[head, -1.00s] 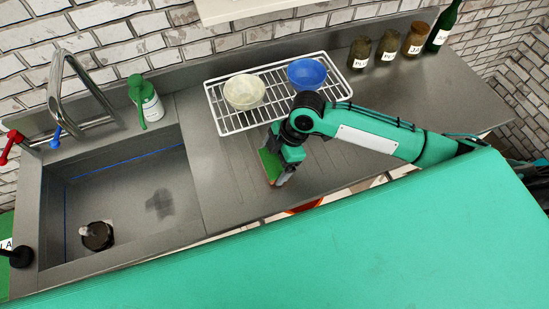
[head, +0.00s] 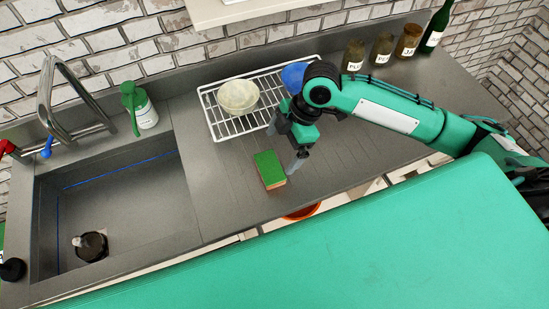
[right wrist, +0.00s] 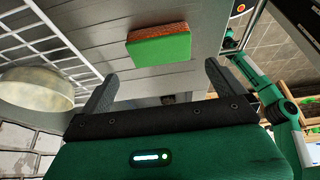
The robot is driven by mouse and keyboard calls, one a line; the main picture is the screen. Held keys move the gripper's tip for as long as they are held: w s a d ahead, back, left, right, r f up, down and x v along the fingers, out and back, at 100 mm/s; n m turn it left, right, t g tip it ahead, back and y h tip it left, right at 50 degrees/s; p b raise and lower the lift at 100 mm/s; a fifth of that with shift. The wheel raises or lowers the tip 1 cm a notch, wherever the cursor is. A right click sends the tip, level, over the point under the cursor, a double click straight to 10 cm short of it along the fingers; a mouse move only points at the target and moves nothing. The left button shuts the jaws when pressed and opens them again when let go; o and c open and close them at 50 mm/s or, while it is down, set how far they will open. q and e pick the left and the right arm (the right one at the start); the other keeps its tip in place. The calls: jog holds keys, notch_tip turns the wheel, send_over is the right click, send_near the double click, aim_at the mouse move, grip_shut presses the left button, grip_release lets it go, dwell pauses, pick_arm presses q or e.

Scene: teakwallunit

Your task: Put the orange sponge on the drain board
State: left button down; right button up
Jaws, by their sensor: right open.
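The orange sponge (head: 270,168) has a green top face and an orange-brown side. It lies flat on the grooved drain board (head: 225,190) of the steel counter, right of the sink. In the right wrist view the sponge (right wrist: 160,47) lies beyond the fingertips, with a gap between. My right gripper (head: 283,148) is open and empty, above and just right of the sponge in the head view. Both its fingers (right wrist: 160,75) show spread apart in the right wrist view.
A white wire rack (head: 235,127) behind the sponge holds a cream bowl (head: 238,97) and a blue bowl (head: 293,76), partly hidden by my arm. The sink (head: 120,205) is to the left. Jars (head: 381,50) and a green bottle (head: 437,25) stand at the back right.

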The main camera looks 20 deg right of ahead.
jog(key=v, duration=0.3)
jog(key=shift+d+r, duration=0.1)
jog(key=shift+r, duration=0.2)
dwell(0.3)
